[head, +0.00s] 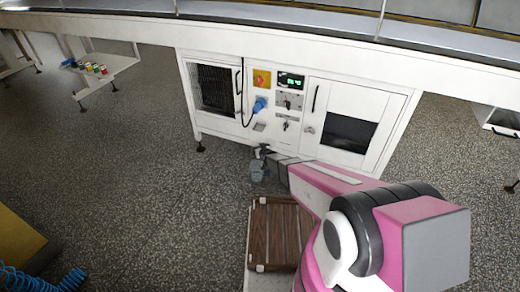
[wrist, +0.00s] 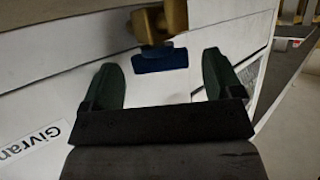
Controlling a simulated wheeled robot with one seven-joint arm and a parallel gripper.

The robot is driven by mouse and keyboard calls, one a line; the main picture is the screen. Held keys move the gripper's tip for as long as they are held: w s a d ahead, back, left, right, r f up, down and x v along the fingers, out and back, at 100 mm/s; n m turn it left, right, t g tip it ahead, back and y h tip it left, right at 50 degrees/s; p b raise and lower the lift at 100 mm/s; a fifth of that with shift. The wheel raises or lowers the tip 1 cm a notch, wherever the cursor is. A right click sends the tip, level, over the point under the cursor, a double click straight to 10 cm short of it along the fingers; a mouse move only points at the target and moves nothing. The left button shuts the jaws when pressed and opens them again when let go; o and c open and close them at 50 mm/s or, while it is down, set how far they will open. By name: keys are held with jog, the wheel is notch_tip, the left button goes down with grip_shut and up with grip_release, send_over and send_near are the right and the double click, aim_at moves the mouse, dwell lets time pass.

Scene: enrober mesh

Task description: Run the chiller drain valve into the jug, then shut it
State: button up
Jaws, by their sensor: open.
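The chiller is a white cabinet (head: 222,126) under the long white bench in the head view. In the wrist view a brass drain valve (wrist: 172,18) with a dark blue handle (wrist: 160,60) stands out from a white panel. My gripper (wrist: 160,66) is open and empty, its dark green fingers spread to either side of the handle; contact cannot be told. In the head view my gripper (head: 264,151) is small, in front of the cabinet's lower edge. A small grey-blue vessel (head: 258,173), probably the jug, shows just below it. The valve is not clear there.
A brown slatted crate (head: 274,232) stands in front, beside my arm. The cabinet bears a lit green display (head: 290,81), knobs and a blue plug (head: 260,105). A shelf with coloured pots (head: 90,68) is at the far left. Speckled floor (head: 130,170) is clear on the left.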

jog(key=shift+w, duration=0.1)
jog(key=c, duration=0.9)
jog(key=shift+w+d+n+g+y, duration=0.1)
jog(key=shift+d+n+g+y, duration=0.1)
jog(key=shift+n+g+y, duration=0.8)
jog(key=shift+w+d+f+n+g+y, duration=0.1)
jog(key=shift+n+g+y, duration=0.4)
jog(key=shift+n+y, duration=0.45)
jog(key=shift+w+d+n+g+y, duration=0.1)
jog(key=shift+n+g+y, duration=0.4)
jog(key=shift+n+y, duration=0.4)
jog(key=shift+n+g, duration=0.3)
jog(key=shift+n, duration=0.05)
jog(key=o, duration=0.9)
